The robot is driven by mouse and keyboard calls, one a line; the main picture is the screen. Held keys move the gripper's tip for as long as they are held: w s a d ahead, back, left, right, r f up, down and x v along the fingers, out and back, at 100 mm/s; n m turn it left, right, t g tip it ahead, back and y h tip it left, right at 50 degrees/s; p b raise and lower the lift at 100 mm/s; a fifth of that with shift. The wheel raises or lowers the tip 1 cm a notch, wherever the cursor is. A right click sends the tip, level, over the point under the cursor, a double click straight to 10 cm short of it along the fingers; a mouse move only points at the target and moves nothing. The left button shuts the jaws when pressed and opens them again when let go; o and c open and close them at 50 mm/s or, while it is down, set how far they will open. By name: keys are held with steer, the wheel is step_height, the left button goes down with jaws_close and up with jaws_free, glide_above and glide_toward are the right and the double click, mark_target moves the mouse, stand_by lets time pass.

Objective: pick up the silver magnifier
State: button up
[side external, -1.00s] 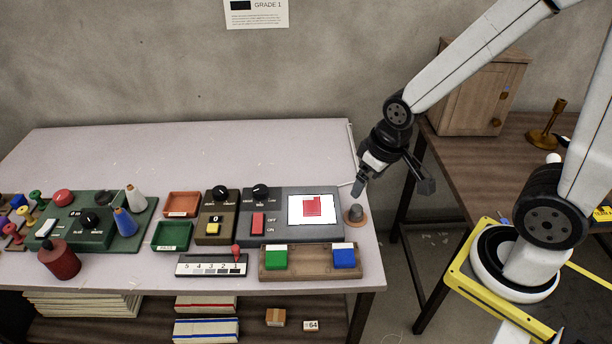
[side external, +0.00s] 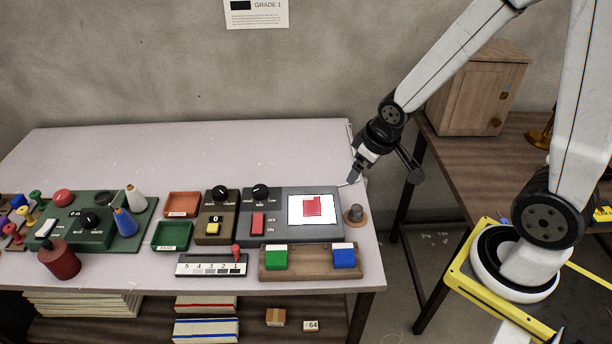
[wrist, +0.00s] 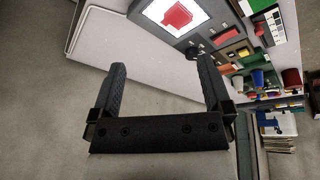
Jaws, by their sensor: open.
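I cannot make out a silver magnifier in either view.
A grey console with a screen (side external: 275,203) stands left of my gripper. A wooden tray (side external: 309,262) holds a green and a blue block. A wooden cabinet (side external: 475,95) stands on the brown table (side external: 448,160) at right. The pale table's back is mostly clear.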

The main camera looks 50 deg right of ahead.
mark_target(356, 213)
steer(key=w+d+f+n+t, duration=0.25)
steer(key=w+d+f, duration=0.25)
steer(key=w+d, duration=0.25)
steer(key=d+f+n+y, duration=0.1)
steer(key=f+y, duration=0.1)
steer(key=f, duration=0.1)
steer(key=s+d+f+n+t+y, duration=0.1)
steer(key=d+f+n, duration=0.1)
steer(key=f, duration=0.2)
steer(key=s+d+f+n+t+y, duration=0.1)
steer(key=d+f+y, duration=0.1)
steer(key=f, duration=0.2)
steer(key=shift+s+d+t+y, duration=0.2)
steer(key=shift+d+t+y, duration=0.05)
steer(key=shift+y, duration=0.05)
steer(key=s+f+y, duration=0.1)
steer(key=s, duration=0.1)
steer(key=s+a+f+n+y, duration=0.1)
steer(key=y, duration=0.1)
steer(key=s+f+y, duration=0.1)
steer(key=s+f, duration=0.1)
steer(key=shift+s+a+n+t, duration=0.15)
steer(key=shift+s+n+t, duration=0.1)
steer(key=shift+s+t, duration=0.1)
steer(key=shift+s+a+y, duration=0.1)
steer(key=shift+s+y, duration=0.25)
steer(key=shift+y, duration=0.05)
steer(key=shift+x, duration=3.95)
steer(key=shift+w+f, duration=0.1)
steer(key=shift+f, duration=0.1)
